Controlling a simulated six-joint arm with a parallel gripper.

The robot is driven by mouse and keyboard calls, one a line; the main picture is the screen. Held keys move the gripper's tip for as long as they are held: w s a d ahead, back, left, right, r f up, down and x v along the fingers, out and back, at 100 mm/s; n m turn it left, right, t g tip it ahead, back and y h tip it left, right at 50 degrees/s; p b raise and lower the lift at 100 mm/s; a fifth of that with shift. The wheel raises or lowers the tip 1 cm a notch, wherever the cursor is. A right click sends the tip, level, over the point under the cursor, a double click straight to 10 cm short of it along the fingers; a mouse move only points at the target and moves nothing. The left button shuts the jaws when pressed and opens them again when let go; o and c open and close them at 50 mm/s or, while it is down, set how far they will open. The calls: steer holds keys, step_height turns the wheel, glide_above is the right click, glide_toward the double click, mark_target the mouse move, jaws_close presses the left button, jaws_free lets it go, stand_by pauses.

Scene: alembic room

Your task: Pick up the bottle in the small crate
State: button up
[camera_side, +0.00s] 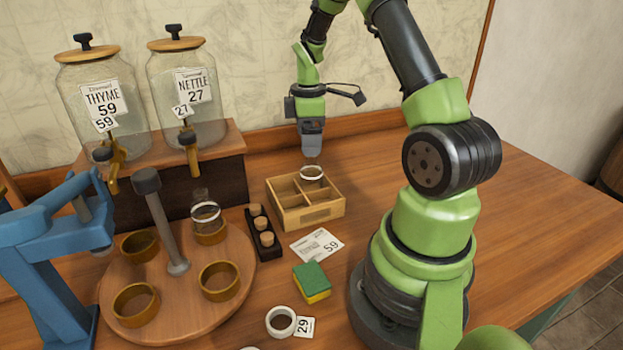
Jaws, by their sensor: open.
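The small crate (322,213) is a light wooden box with compartments, standing on the table right of the middle. A small glass bottle with a white band (312,173) stands in its back right compartment; its lower part is hidden by the crate's walls. My gripper (312,155) points down directly above this bottle, its tips close to the bottle's top. It is open, and from this side the gap between its fingers is hard to see. I cannot tell whether the fingers reach around the bottle's neck.
A round wooden turntable (180,262) with several brass rings and one glass bottle (206,214) stands left. A dark rack with corks (264,240), a label card (317,245), a sponge (312,282) and a white ring (281,321) lie in front. Two jars (185,95) stand behind.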

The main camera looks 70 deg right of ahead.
mark_target(311, 164)
steer(key=f, duration=0.6)
steer(key=shift+s+d+f, duration=0.2)
steer(key=shift+f, duration=0.2)
steer(key=shift+c, duration=0.5)
steer(key=c, duration=1)
